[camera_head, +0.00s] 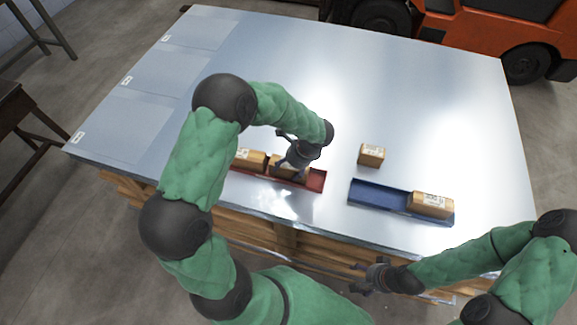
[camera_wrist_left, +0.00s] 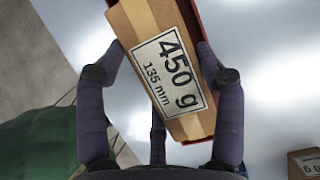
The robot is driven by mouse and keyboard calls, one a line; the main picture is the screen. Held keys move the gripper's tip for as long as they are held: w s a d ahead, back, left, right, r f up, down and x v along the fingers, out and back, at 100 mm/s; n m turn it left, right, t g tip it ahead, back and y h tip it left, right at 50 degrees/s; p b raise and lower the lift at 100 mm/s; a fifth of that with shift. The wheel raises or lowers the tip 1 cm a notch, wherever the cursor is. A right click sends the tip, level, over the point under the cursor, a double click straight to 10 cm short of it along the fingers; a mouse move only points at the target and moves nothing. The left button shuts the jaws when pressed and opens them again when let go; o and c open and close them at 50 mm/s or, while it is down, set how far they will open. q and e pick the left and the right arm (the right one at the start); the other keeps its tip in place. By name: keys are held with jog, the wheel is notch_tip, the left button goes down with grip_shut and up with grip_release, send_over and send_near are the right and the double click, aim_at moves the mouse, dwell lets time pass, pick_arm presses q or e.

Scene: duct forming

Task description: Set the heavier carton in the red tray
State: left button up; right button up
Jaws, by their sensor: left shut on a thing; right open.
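The red tray (camera_head: 316,182) lies near the front edge of the metal table. In the left wrist view this held carton (camera_wrist_left: 165,70) has a label reading 450 g and 135 mm, between the fingers. A small carton (camera_head: 371,155) stands on the table right of the red tray. My right gripper (camera_head: 370,277) is open and empty, in front of the table.
A blue tray (camera_head: 376,197) lies to the right, with a carton (camera_head: 430,204) in its right end and its left part empty. Grey marked areas (camera_head: 130,115) line the table's left side. The far part of the table is clear. An orange forklift (camera_head: 490,40) stands behind.

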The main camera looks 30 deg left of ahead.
pick_arm(q)
jog(key=o, duration=1.7)
jog(key=shift+c, duration=0.2)
jog(key=shift+r, duration=0.1)
jog(key=v, duration=1.2)
jog(key=shift+d, duration=0.1)
